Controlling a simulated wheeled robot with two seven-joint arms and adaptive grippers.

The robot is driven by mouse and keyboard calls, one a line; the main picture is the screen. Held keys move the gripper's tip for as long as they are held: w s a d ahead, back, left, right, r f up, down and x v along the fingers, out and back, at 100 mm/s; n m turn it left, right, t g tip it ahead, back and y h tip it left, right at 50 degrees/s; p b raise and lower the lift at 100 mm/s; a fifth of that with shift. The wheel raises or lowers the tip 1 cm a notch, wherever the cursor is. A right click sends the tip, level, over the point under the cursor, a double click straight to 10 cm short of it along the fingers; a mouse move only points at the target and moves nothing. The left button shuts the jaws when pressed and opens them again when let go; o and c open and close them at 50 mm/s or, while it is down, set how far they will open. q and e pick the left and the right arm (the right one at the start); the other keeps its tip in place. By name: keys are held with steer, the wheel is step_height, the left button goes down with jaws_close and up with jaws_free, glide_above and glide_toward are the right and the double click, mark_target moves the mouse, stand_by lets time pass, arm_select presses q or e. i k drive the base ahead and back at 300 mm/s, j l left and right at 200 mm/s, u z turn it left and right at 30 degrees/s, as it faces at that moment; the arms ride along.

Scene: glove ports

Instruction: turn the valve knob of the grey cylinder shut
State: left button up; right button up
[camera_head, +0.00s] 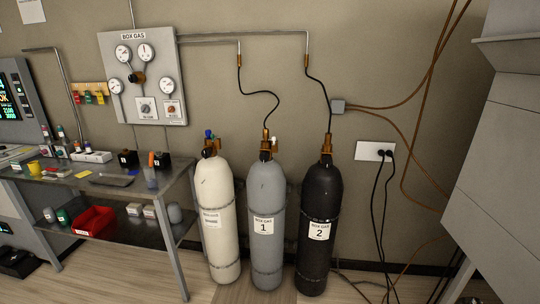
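The grey cylinder (266,215) stands upright on the floor between a cream cylinder (217,220) and a black cylinder (318,235). It bears a white label reading "BOX GAS 1". Its brass valve (266,146) sits on top, with a dark hose rising from it to the wall pipe. A small pale part, perhaps the knob, shows at the valve; it is too small to tell how it is turned. Neither of my grippers is in view.
A metal table (100,180) with small items and a red bin (93,221) stands at the left. A gauge panel (143,78) hangs above it. A large grey cabinet (500,180) fills the right side. Cables hang from the wall outlet (374,151). Floor in front of the cylinders is partly visible.

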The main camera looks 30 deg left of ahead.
mark_target(264, 156)
steer(key=i, duration=0.8)
steer(key=i+u, duration=0.2)
steer(key=k, duration=0.1)
